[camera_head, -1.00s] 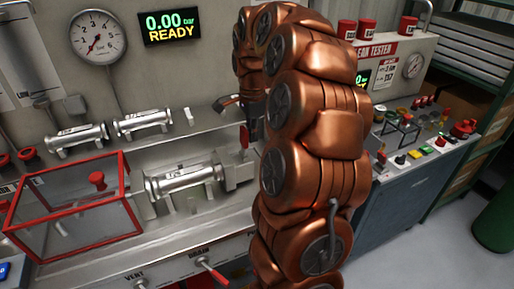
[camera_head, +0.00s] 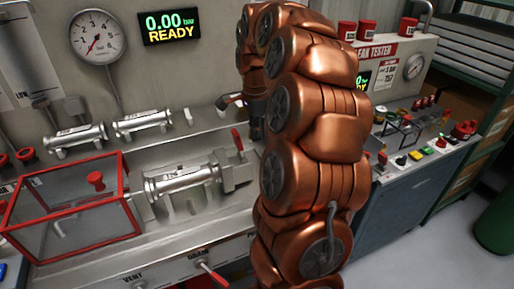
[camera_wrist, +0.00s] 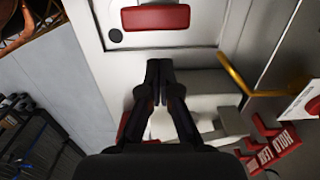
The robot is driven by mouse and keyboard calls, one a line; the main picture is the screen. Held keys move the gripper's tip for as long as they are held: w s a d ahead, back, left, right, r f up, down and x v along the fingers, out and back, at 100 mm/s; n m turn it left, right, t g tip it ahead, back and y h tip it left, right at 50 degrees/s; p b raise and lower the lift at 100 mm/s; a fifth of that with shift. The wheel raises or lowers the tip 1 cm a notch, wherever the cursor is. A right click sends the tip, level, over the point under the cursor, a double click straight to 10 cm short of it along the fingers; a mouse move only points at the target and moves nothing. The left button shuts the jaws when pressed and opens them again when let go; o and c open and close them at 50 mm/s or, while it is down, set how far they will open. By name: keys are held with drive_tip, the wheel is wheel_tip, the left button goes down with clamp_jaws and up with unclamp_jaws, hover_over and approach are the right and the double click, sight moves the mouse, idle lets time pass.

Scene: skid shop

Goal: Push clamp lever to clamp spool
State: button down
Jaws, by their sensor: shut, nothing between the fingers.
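The silver flanged spool (camera_head: 182,183) lies in the fixture on the bench in the head view. The clamp block (camera_head: 236,172) stands at its right end. The red-handled clamp lever (camera_head: 237,139) rises above that block, its top leaning left. My gripper is largely hidden behind my copper arm in the head view, just right of the lever. In the wrist view my gripper (camera_wrist: 158,88) has its dark fingers together and empty. A red piece (camera_wrist: 128,124) shows beside the left finger; I cannot tell if it is the lever. Contact with the lever cannot be made out.
A red-framed clear guard (camera_head: 70,205) stands left of the fixture. Two more spools (camera_head: 142,122) lie on the back ledge. A red-handled drain valve (camera_head: 212,272) is on the front panel. The display (camera_head: 169,27) reads 0.00 bar READY.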

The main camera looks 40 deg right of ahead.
wheel_tip(320, 180, up, 8)
drive_tip(key=p, duration=0.1)
drive_tip(key=shift+f, duration=0.15)
idle(0.7)
idle(0.4)
drive_tip(key=s+a+f+n, duration=0.1)
drive_tip(key=s+a+n, duration=0.4)
drive_tip(key=a, duration=0.4)
drive_tip(key=s+a+f+n, duration=0.25)
drive_tip(key=a+n, duration=0.35)
drive_tip(key=a, duration=0.4)
drive_tip(key=s+a+f+n, duration=0.2)
drive_tip(key=s+a+n, duration=0.1)
drive_tip(key=s, duration=0.3)
drive_tip(key=s+a+f+n+g, duration=0.1)
drive_tip(key=s+a+f+n, duration=0.2)
drive_tip(key=s+n, duration=0.1)
drive_tip(key=s+a+f+n, duration=0.3)
drive_tip(key=s, duration=0.4)
drive_tip(key=shift+s+n+g, duration=0.35)
drive_tip(key=shift+n+g, duration=0.05)
